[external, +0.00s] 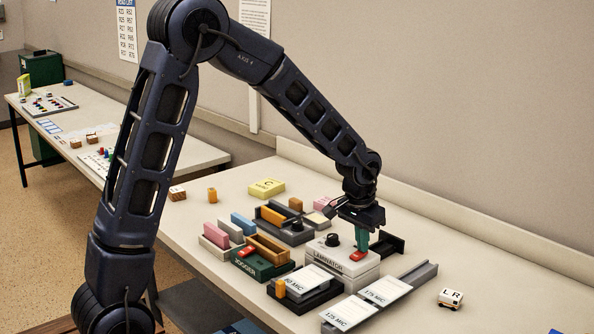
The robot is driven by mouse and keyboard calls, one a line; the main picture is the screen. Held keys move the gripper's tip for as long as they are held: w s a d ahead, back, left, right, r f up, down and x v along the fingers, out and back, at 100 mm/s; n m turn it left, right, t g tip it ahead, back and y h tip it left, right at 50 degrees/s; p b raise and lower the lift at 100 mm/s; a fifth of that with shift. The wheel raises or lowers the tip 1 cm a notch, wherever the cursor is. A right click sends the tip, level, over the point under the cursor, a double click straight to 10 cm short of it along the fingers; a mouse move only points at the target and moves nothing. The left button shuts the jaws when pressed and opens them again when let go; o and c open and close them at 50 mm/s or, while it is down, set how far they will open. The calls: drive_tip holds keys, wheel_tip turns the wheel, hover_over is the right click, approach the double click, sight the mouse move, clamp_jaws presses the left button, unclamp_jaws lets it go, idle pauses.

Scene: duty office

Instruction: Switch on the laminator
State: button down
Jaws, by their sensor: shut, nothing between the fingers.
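The laminator (312,264) is a light grey box with its name on the front, standing on the near table. A black knob (333,240) sits on its top at the left. A red switch (357,255) sits on its top to the right of the knob. My gripper (360,248) points down over the laminator, its teal fingers shut with nothing between them. The fingertips are at the red switch, touching it or just above it; I cannot tell which. They hide part of the switch, and its on or off position is unclear.
A green box (263,265) and coloured blocks stand to the left. A white block marked L R (451,298) is at the right.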

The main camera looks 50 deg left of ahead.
drive_tip(key=shift+w+f, duration=0.1)
drive_tip(key=shift+f, duration=0.1)
drive_tip(key=shift+s+r, duration=0.1)
drive_tip(key=shift+s, duration=0.8)
drive_tip(key=shift+r, duration=0.1)
wheel_tip(320, 180, up, 14)
drive_tip(key=s, duration=0.2)
drive_tip(key=shift+s, duration=0.15)
idle(0.5)
